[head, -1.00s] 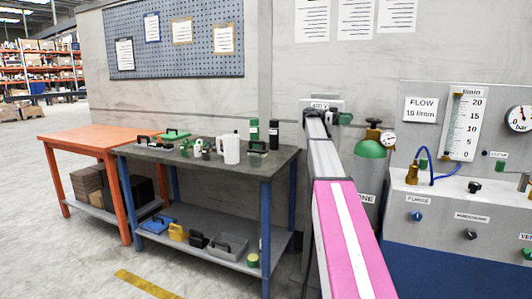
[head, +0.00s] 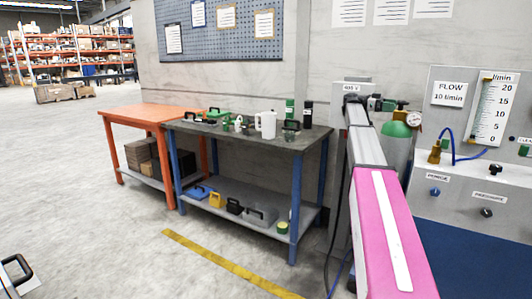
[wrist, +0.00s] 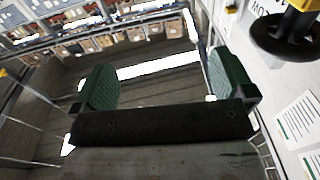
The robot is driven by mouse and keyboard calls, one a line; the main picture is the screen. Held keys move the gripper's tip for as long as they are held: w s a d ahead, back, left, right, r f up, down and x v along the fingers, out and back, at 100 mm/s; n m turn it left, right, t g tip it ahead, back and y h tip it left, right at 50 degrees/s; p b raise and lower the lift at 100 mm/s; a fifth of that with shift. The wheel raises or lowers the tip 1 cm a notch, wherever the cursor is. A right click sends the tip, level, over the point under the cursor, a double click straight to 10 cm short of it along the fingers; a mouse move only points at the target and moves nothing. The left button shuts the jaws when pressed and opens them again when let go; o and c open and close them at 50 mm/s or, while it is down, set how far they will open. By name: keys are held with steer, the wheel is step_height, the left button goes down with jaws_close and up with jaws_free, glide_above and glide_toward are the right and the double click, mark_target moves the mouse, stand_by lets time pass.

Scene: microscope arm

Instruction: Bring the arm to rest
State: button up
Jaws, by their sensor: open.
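A long jointed arm runs from the bottom of the head view towards a grey post by the wall. Its near section is pink with a white stripe (head: 385,225), and its far section is grey (head: 366,145).
A dark-topped workbench (head: 285,137) and an orange table (head: 135,113) stand left of the pink arm. A green-topped gas cylinder (head: 398,130) and a flow panel (head: 465,105) stand right. Open floor lies at left. A black knob on a yellow part (wrist: 288,35) is near my gripper.

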steer(key=w+a+f+n+t+y, duration=0.45)
steer(key=a+f+n+t, duration=0.65)
steer(key=t, duration=0.3)
steer(key=w+a+f+n+t+y, duration=0.3)
steer(key=a+f+n+t+y, duration=0.2)
steer(key=a+f+n+t, duration=0.75)
steer(key=s+a+f+n+g+y, duration=0.1)
steer(key=s+a+f+g+y, duration=0.1)
steer(key=s+a+f+y, duration=0.35)
steer(key=s+a+f+n+g+y, duration=0.1)
steer(key=s+a+f+g+y, duration=0.15)
steer(key=f, duration=0.65)
steer(key=s+a+f+g, duration=0.1)
steer(key=s+f+g, duration=0.3)
steer(key=s, duration=0.5)
steer(key=s+a+f+g+h, duration=0.1)
steer(key=s+f+g, duration=0.3)
steer(key=s+f, duration=0.3)
steer(key=s+a+f+m+g, duration=0.1)
steer(key=s+f+g, duration=0.3)
steer(key=s, duration=0.9)
steer(key=shift+s+a+f+h, duration=0.25)
steer(key=shift+f+h, duration=0.1)
steer(key=shift+f, duration=0.55)
steer(key=shift+s+f+g, duration=0.1)
steer(key=shift+s+g, duration=0.2)
steer(key=shift+s, duration=0.05)
steer(key=shift+c, duration=0.3)
